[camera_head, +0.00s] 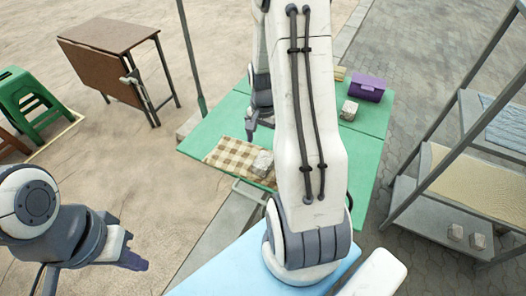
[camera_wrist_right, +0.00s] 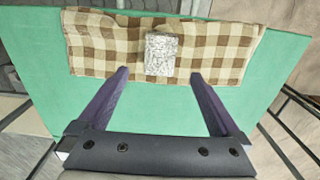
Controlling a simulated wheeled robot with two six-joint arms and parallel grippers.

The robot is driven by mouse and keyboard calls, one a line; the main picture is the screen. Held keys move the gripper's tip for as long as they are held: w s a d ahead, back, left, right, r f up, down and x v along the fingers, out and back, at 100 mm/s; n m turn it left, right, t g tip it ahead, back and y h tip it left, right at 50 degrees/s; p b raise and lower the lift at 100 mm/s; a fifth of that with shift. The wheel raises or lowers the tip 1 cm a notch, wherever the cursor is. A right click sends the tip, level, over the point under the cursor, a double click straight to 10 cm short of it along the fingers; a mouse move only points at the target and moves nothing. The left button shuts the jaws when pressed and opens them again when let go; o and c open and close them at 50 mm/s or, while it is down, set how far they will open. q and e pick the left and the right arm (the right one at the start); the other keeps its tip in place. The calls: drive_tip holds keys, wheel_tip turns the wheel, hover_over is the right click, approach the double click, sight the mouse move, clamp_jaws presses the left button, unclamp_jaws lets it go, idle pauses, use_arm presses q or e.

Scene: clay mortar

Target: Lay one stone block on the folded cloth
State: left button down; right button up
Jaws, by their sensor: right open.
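A grey stone block (camera_head: 263,163) lies on the brown-and-cream checked folded cloth (camera_head: 228,154) on the green table. In the right wrist view the block (camera_wrist_right: 161,54) rests on the cloth (camera_wrist_right: 100,45) near its middle. My right gripper (camera_wrist_right: 158,75) is open and empty, with its purple fingers apart and the block beyond the gap between their tips. In the head view my right arm covers part of the table. My left gripper (camera_head: 133,262) is at the lower left, away from the table; its finger gap is not clear. A second stone block (camera_head: 349,110) stands at the table's far right.
A purple box (camera_head: 366,87) sits behind the second block on the green table (camera_head: 368,150). A brown folding table (camera_head: 108,45) and green stool (camera_head: 30,100) stand at the left.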

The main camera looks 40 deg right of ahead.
drive_tip(key=a+r+n, duration=0.4)
drive_tip(key=a+r, duration=0.1)
drive_tip(key=a, duration=0.4)
drive_tip(key=a+r+n, duration=0.5)
drive_tip(key=a, duration=0.3)
drive_tip(key=s+a+r+n, duration=0.2)
drive_tip(key=s+a+n, duration=0.4)
drive_tip(key=s+a, duration=0.1)
drive_tip(key=s+a+r+n+y, duration=0.1)
drive_tip(key=s+a+r+n, duration=0.1)
drive_tip(key=s+a+n, duration=0.4)
drive_tip(key=s+a, duration=0.1)
drive_tip(key=s, duration=0.2)
drive_tip(key=shift+s+r, duration=0.15)
drive_tip(key=shift+r, duration=0.25)
drive_tip(key=shift+a, duration=0.1)
wheel_tip(320, 180, up, 5)
drive_tip(key=p, duration=0.5)
